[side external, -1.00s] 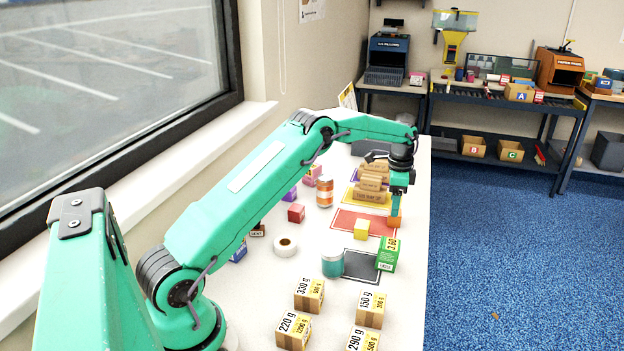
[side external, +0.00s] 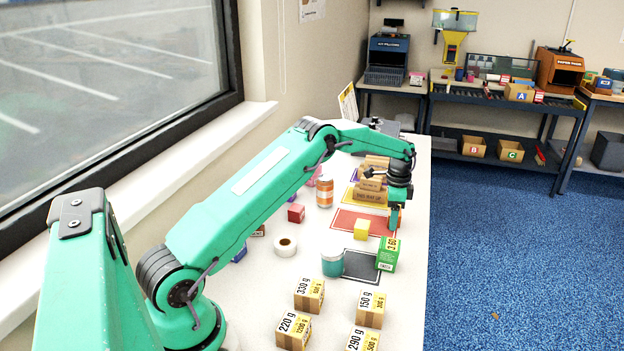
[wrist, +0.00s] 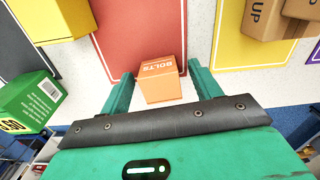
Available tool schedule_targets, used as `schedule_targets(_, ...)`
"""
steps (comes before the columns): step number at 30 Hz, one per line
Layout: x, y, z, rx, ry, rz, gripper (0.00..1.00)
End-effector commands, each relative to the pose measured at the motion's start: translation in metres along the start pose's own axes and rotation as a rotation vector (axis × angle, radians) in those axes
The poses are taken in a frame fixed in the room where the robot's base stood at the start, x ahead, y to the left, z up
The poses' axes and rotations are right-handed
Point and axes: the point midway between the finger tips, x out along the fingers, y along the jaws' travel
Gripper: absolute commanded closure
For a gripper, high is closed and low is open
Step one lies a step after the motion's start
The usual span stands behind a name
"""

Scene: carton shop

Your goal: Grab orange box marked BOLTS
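The orange box marked BOLTS (wrist: 159,82) shows in the wrist view, at the near edge of the red mat (wrist: 140,30). My gripper (wrist: 161,76) is open, with one green finger on each side of the box. White table shows between the box and each finger, so they look apart. In the side view my gripper (side external: 394,217) points down at the right side of the table, low by the red mat (side external: 352,217). Its finger hides the orange box there.
A green box (side external: 387,255) and a yellow cube (side external: 361,229) stand close to my gripper. Brown cartons (side external: 370,192) stand just behind it. A teal jar (side external: 332,263) and several weight-marked cartons (side external: 309,294) stand nearer. The table's right edge is close.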

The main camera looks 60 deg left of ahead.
Motion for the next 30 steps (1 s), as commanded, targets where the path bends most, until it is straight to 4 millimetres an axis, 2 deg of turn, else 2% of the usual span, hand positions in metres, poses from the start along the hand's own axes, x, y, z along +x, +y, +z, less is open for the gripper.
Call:
schedule_targets(1,0.0,0.0,0.0,0.0,0.0,0.0,0.46)
schedule_targets(7,0.0,0.0,0.0,0.0,0.0,0.0,0.85)
schedule_targets(9,-0.001,0.0,0.0,0.0,0.001,-0.001,0.93)
schedule_targets(20,-0.006,-0.001,0.0,0.0,0.001,-0.002,0.93)
schedule_targets(25,-0.019,-0.001,-0.001,0.0,0.002,-0.003,0.93)
schedule_targets(30,-0.041,-0.001,-0.001,0.0,0.003,-0.004,0.93)
